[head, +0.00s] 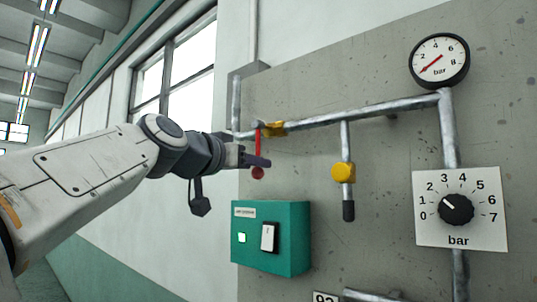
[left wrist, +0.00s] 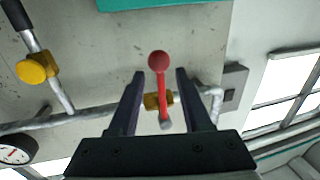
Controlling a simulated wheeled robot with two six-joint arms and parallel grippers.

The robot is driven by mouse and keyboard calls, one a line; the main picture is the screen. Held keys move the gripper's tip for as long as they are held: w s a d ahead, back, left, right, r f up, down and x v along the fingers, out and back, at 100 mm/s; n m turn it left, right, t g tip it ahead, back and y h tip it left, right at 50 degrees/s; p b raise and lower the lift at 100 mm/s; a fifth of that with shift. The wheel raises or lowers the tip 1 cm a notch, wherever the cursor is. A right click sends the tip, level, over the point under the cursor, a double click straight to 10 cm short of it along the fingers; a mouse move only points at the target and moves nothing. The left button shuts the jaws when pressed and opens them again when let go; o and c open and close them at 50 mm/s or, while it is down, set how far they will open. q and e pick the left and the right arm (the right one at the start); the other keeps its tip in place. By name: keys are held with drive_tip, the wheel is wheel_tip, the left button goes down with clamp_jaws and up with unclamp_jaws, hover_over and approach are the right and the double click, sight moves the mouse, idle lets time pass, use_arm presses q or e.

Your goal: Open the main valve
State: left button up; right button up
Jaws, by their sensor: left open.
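The main valve has a yellow body (head: 273,128) on the nearly level pipe and a red lever (head: 258,140) with a ball knob. The lever hangs straight down, crosswise to the pipe. In the left wrist view, which is upside down, the red knob (left wrist: 158,61) and the yellow body (left wrist: 152,101) show between the fingers. My left gripper (head: 264,161) is at the lever's lower part, just above the knob in the head view. Its fingers (left wrist: 160,72) are open, one on each side of the lever, with gaps visible. My right gripper is not in view.
A teal switch box (head: 290,238) is close below the gripper. To the right are a second yellow valve (head: 343,173) on a down pipe, a round gauge (head: 439,60) with its red needle low, and a bar dial plate (head: 485,232). The wall panel between them is bare.

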use_arm(q)
drive_tip(key=shift+p+x, duration=0.35)
drive_tip(key=shift+x, duration=0.9)
clamp_jaws()
drive_tip(key=shift+f, duration=0.1)
